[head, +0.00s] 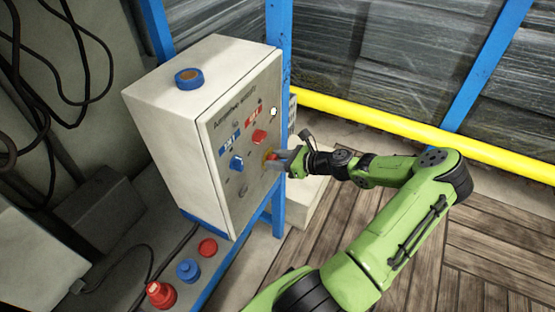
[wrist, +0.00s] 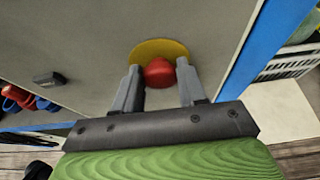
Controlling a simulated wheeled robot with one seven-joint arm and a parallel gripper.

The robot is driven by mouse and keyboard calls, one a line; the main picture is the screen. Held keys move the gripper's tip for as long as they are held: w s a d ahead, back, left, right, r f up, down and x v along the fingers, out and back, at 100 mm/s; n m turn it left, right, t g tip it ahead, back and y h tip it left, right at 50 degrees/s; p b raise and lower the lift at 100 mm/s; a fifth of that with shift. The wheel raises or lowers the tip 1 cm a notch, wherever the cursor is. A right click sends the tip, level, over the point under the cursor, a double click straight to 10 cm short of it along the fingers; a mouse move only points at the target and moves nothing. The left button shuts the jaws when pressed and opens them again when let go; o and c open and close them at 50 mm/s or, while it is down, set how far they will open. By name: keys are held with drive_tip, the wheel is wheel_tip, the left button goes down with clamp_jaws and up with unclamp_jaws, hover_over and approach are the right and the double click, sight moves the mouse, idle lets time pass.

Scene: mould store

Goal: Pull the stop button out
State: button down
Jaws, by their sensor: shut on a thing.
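The stop button (wrist: 159,72) is a red mushroom head on a round yellow plate (wrist: 150,49) on the front of the control box (head: 240,140). In the head view the stop button (head: 271,156) shows only partly, as my gripper (head: 279,160) covers much of it. My gripper in the wrist view (wrist: 158,78) has one finger on each side of the red head and is shut on it. The button sits in front of the yellow plate. How far out it stands is hard to tell.
The box front also carries a blue knob (head: 236,163) and a red knob (head: 260,136). A blue ring (head: 188,77) lies on the box top. Red and blue parts, including a red one (head: 160,294), stand below. A yellow rail (head: 380,125) runs behind my arm.

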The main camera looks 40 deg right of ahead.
drive_tip(key=shift+s+d+f+p, duration=0.15)
drive_tip(key=shift+s+p, duration=0.35)
drive_tip(key=shift+p, duration=0.7)
drive_tip(key=c, duration=0.6)
unclamp_jaws()
drive_tip(key=shift+s, duration=0.15)
drive_tip(key=shift+c, duration=0.2)
drive_tip(key=p+v, duration=0.4)
drive_tip(key=v, duration=1.2)
